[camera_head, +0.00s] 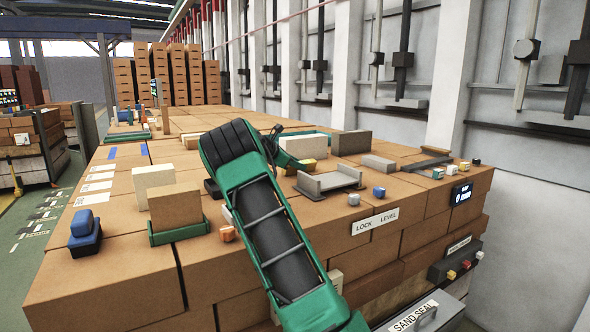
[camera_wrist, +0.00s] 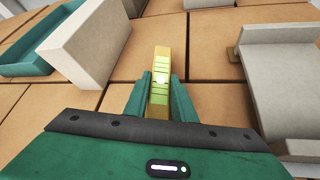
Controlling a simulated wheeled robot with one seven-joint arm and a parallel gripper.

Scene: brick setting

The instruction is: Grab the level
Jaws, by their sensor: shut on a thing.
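The level is a small yellow bar with pale green markings on its face. In the wrist view the level (camera_wrist: 161,62) stands between the two teal fingers of my gripper (camera_wrist: 160,98), which is shut on it. The level points away from the palm, and its near end is partly hidden by the gripper.
A grey tray (camera_head: 328,182) stands right of my gripper. A pale block (camera_head: 153,180) and a tan block in a green holder (camera_head: 178,234) stand to the left. A blue piece (camera_head: 84,234) sits near the left edge. Small cubes and a "LOCK LEVEL" label (camera_head: 375,221) line the front edge.

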